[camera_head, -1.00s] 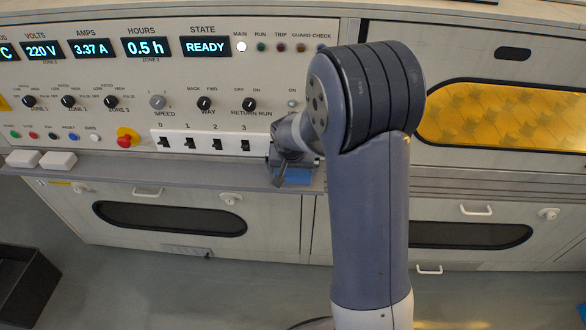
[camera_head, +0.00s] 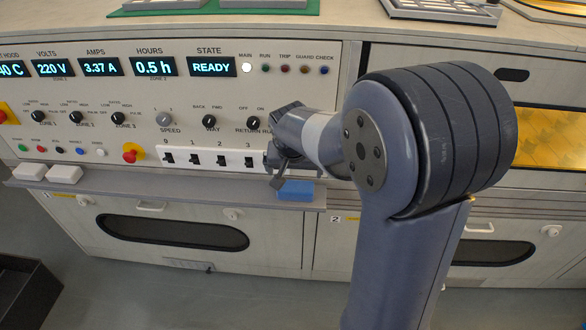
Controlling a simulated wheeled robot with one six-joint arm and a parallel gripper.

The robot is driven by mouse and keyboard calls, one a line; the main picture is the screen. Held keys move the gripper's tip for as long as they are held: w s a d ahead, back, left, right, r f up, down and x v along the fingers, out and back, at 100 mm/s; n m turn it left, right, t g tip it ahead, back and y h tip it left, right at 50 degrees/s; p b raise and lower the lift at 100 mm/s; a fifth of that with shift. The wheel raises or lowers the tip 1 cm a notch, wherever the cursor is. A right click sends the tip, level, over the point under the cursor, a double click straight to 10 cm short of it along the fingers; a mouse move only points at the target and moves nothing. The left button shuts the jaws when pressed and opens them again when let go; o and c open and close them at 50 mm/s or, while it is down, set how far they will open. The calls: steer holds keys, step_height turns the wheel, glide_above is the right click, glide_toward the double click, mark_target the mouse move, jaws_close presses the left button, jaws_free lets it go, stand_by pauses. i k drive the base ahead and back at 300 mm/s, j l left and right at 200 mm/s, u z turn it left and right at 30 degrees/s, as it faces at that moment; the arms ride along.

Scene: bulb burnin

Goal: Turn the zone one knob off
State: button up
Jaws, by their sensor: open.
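The zone one knob (camera_head: 38,117) is a small black rotary knob, the leftmost of three on the left of the control panel. OFF, LOW, MEDIUM-like and HIGH labels ring it, too small to read surely. Its exact pointer setting is too small to tell. The zone two knob (camera_head: 76,117) and zone three knob (camera_head: 117,118) are to its right. My gripper (camera_head: 273,168) is open and empty. It is in front of the panel's lower right, beside switch 3, far to the right of the zone one knob. My wrist hides part of the panel there.
A ledge (camera_head: 160,194) runs below the panel, with a blue block (camera_head: 295,190) and white blocks (camera_head: 64,174) on it. A red mushroom button (camera_head: 132,152) sticks out below the zone three knob. Switches (camera_head: 222,160) line the panel bottom. A dark bin (camera_head: 22,290) stands at lower left.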

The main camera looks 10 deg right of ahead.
mark_target(38, 115)
steer(key=u, duration=1.35)
